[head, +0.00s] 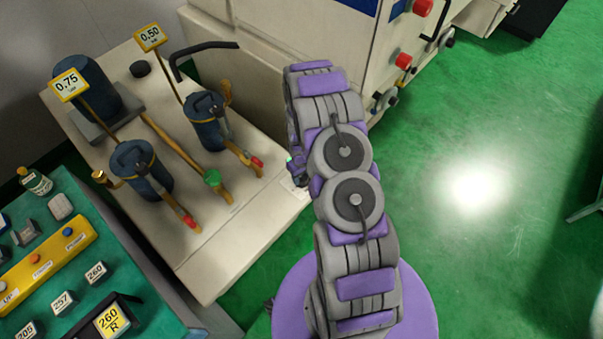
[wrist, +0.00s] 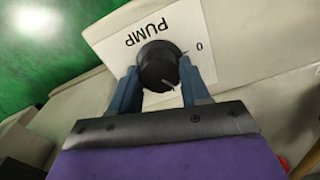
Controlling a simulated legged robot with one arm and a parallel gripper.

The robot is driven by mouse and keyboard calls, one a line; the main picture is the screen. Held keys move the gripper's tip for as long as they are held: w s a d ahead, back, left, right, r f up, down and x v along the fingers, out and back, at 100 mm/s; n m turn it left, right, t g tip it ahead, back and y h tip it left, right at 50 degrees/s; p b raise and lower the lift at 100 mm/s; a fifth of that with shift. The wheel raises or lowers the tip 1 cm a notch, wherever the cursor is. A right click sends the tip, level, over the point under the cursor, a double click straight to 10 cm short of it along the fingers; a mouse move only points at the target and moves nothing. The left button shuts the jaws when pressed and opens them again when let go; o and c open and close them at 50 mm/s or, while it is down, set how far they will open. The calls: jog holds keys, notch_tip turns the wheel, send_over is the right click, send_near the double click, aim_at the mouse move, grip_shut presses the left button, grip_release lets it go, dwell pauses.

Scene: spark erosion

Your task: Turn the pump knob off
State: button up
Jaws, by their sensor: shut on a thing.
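In the wrist view, the black round pump knob (wrist: 158,66) sits on a white label plate (wrist: 115,48) printed PUMP, which appears upside down. A 0 is printed at the label's right. My gripper (wrist: 160,74) has its two blue fingers on either side of the knob and is shut on it. A short pale mark shows on the knob's lower right, pointing away from the 0. In the head view, my grey and purple arm hides the knob, and the gripper cannot be made out clearly.
A cream machine cabinet (head: 305,35) stands behind my arm, with red knobs (head: 403,61) on its side. A cream bench (head: 235,215) with blue cylinders and valves is at left. A teal control panel (head: 60,215) is at lower left. Green floor is open at right.

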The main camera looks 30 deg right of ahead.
jog(key=n, duration=0.6)
jog(key=shift+p, duration=0.35)
jog(key=n+b, duration=0.1)
jog(key=n, duration=0.4)
jog(key=shift+r+n, duration=0.1)
jog(key=shift+n, duration=0.4)
jog(key=o, duration=1.1)
jog(key=shift+c, duration=0.2)
notch_tip(320, 180, up, 17)
jog(key=p, duration=0.1)
jog(key=shift+p, duration=0.35)
jog(key=shift+d+r, duration=0.1)
